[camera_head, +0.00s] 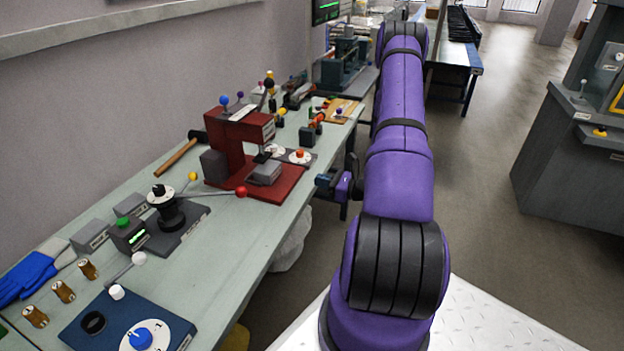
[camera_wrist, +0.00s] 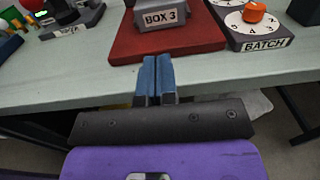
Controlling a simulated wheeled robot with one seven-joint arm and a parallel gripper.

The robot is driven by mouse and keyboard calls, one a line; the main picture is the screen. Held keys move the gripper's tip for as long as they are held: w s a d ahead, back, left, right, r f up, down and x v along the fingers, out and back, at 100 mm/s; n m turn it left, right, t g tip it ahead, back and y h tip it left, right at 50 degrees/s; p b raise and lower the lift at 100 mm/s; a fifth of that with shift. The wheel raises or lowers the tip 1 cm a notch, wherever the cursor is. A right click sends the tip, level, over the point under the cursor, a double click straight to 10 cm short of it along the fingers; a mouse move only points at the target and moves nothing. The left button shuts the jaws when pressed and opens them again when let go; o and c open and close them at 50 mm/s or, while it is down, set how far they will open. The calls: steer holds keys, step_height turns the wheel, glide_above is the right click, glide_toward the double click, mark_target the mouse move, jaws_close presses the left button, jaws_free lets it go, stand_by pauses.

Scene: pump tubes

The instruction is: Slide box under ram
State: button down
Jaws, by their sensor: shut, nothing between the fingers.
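The grey box labelled BOX 3 (camera_wrist: 165,17) sits on the red base plate (camera_wrist: 125,40) of the press. In the head view the box (camera_head: 265,173) is near the front of that base, below the head of the red press (camera_head: 240,125). The ram (camera_head: 262,157) shows only small there, and I cannot tell if the box is fully beneath it. My gripper (camera_wrist: 157,60) has its blue fingers shut and empty, pointing at the box from the table's front edge, apart from it. In the head view my gripper (camera_head: 325,181) is right of the red base.
A BATCH dial plate with an orange knob (camera_wrist: 254,12) stands right of the base. A red-balled lever (camera_head: 241,191) reaches over the table left of the box. A hammer (camera_head: 180,155) lies behind. The table's front strip is clear.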

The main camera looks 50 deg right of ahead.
steer(key=shift+s+d, duration=0.1)
steer(key=a+r+n+g+y, duration=0.6)
steer(key=a+r+n+g, duration=1)
steer(key=a+r, duration=0.8)
steer(key=s+a+r+n+t+h, duration=0.2)
steer(key=s+a+r+n+h, duration=0.1)
steer(key=s+r+n+h, duration=0.3)
steer(key=s+a+r+n+t+h, duration=0.2)
steer(key=s+a+r+n+h, duration=0.2)
steer(key=s+r+n, duration=0.6)
steer(key=shift+s+a+r+h, duration=0.3)
steer(key=shift+s+r+h, duration=0.1)
steer(key=shift+s+h, duration=0.45)
steer(key=shift+w, duration=0.1)
